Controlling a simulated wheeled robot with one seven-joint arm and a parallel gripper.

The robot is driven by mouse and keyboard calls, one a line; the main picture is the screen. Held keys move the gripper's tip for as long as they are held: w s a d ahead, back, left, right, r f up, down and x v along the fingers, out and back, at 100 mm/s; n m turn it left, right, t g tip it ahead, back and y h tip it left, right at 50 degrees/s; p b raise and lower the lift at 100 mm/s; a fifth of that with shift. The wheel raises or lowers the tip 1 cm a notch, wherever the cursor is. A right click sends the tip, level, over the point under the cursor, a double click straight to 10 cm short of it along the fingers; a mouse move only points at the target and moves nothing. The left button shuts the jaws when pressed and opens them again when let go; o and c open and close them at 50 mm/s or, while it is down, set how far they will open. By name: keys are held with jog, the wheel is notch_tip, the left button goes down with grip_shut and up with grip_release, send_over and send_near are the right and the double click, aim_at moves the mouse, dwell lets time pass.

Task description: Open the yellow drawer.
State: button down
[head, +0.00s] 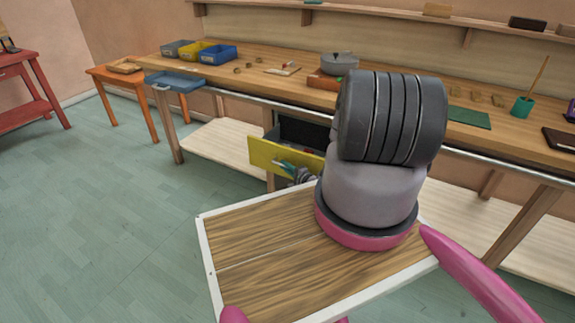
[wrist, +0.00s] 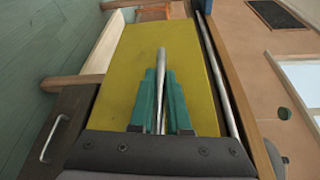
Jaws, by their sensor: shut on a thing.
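The yellow drawer (head: 262,152) is under the long workbench in the head view. Its front stands out from the dark cabinet, and part of a dark inside shows behind its top edge. In the wrist view the yellow drawer front (wrist: 200,85) fills the middle. My gripper (head: 284,166) is at the drawer front, with its green fingers shut on the grey bar handle (wrist: 161,57). In the wrist view the fingers of my gripper (wrist: 161,85) lie on both sides of the handle. In the head view my arm hides the drawer's right part.
The workbench (head: 250,78) carries blue and yellow bins (head: 218,54), a grey pot (head: 340,62) and a green cup (head: 522,105). A blue tray (head: 175,82) juts from its left end. A dark drawer with a handle (wrist: 54,138) is beside the yellow one. The floor at left is clear.

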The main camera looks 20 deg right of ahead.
jog(key=shift+s+a, duration=0.45)
jog(key=c, duration=0.9)
grip_release()
jog(key=v, duration=1)
jog(key=shift+s+d, duration=0.1)
jog(key=shift+s, duration=0.25)
